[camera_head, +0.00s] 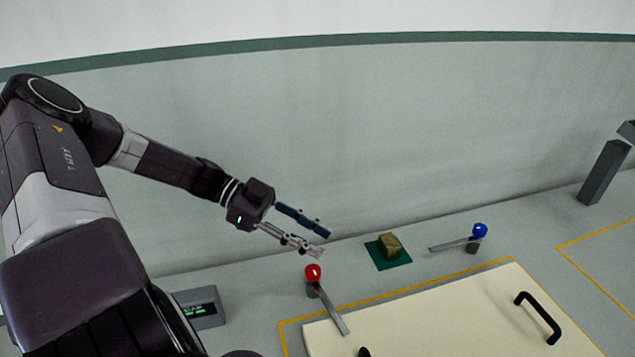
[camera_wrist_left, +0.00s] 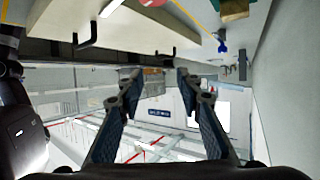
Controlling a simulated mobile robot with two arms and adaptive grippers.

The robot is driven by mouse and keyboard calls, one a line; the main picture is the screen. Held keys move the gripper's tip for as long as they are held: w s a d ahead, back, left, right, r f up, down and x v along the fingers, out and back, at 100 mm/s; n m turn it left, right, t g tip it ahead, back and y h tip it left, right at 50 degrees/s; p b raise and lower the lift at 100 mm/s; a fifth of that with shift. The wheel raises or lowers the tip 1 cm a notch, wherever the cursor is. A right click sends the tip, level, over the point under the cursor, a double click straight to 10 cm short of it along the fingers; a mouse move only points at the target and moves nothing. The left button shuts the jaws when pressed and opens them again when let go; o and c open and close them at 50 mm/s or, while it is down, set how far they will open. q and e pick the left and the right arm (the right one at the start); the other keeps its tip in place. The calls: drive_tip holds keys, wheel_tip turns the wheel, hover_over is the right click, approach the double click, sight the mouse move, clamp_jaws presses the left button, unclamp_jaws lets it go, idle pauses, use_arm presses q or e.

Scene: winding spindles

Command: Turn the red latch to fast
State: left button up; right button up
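The red latch has a red ball knob (camera_head: 313,273) on a grey post, with a flat grey lever (camera_head: 333,312) running down and to the right over the edge of the cream panel. Red at the top edge of the left wrist view (camera_wrist_left: 152,3) looks like its knob. My left gripper (camera_head: 325,243) is open and empty, above and behind the red knob and apart from it. Its two spread fingers (camera_wrist_left: 160,82) also show in the left wrist view. No fast marking can be read. My right gripper is not in view.
A cream panel (camera_head: 430,322) with a black handle (camera_head: 538,318) lies in front. A brass-coloured block (camera_head: 389,245) sits on a green square (camera_head: 393,262). A blue-knobbed latch (camera_head: 480,230) stands right of it. A grey display box (camera_head: 201,308) is at left; a curved wall (camera_head: 400,130) stands behind.

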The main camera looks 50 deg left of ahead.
use_arm(q)
drive_tip(key=w+n+t+y, duration=0.1)
drive_tip(key=w, duration=0.1)
drive_tip(key=w+n+t+p, duration=0.1)
drive_tip(key=w, duration=0.2)
drive_tip(key=w+d+t+y+p, duration=0.1)
drive_tip(key=w, duration=0.1)
drive_tip(key=shift+w+d+r+n+t+y, duration=0.1)
drive_tip(key=shift+w+r+n+t+y, duration=0.2)
drive_tip(key=shift+w+n, duration=0.1)
clamp_jaws()
drive_tip(key=n+g+y+p, duration=0.6)
drive_tip(key=y, duration=0.2)
hover_over(327, 298)
drive_tip(key=w+d, duration=0.1)
drive_tip(key=d, duration=0.2)
wheel_tip(327, 298, down, 2)
drive_tip(key=p+x, duration=0.1)
drive_tip(key=x, duration=0.9)
drive_tip(key=shift+s+f, duration=0.1)
drive_tip(key=shift+s, duration=0.05)
drive_tip(key=s+p, duration=0.1)
drive_tip(key=s+a+p, duration=0.1)
drive_tip(key=s, duration=0.1)
drive_tip(key=shift+s+a+f, duration=0.1)
drive_tip(key=shift+s, duration=0.3)
